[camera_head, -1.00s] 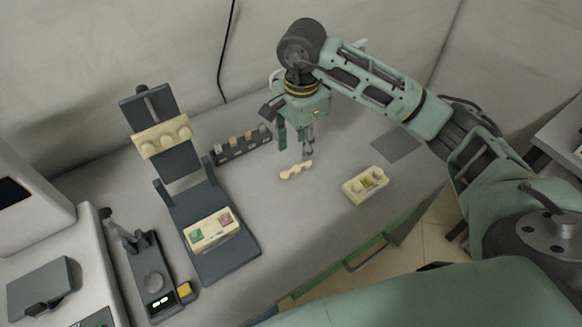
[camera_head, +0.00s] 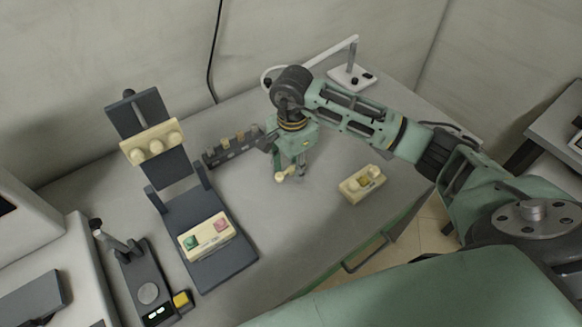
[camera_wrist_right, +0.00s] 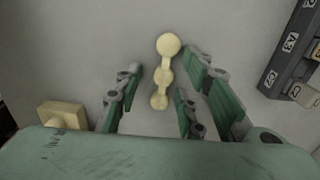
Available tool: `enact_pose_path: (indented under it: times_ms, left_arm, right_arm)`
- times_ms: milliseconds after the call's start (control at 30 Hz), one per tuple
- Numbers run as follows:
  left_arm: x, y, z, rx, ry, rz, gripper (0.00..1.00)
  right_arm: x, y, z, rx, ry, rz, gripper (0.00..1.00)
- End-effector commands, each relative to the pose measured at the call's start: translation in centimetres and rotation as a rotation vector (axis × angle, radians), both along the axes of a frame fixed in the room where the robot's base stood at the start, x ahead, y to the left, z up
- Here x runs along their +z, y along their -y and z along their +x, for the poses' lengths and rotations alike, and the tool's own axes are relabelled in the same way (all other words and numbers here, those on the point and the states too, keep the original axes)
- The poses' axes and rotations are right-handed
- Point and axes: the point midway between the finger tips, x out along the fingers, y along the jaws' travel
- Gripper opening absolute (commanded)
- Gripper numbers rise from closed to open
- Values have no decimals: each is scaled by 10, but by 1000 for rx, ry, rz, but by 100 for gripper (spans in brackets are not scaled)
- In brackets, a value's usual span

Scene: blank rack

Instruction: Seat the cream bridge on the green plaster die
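The fingers look open; I cannot see contact. The green plaster die (camera_head: 191,242) sits beside a pink one in a cream block (camera_head: 208,240) on the dark articulator's lower plate. My left gripper is not in view.
The dark articulator (camera_head: 222,262) has a raised upper arm carrying a cream piece (camera_head: 150,143). A dark rack (camera_head: 228,149) with small blocks stands behind my right gripper. Another cream block (camera_head: 361,184) lies right of it. A small dark device (camera_head: 150,290) stands front left.

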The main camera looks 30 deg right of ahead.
Motion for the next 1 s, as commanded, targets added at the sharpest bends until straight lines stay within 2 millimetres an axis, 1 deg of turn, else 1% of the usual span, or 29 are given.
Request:
enact_pose_path:
  times_ms: [167,567,867,1000]
  left_arm:
    - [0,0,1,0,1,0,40]
    - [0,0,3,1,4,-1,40]
    - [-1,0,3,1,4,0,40]
    - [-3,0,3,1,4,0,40]
  right_arm:
    - [0,0,0,0,1,0,35]
    - [0,0,0,0,1,0,0]
    - [2,0,0,0,1,0,0]
    - [9,0,1,1,4,0,0]
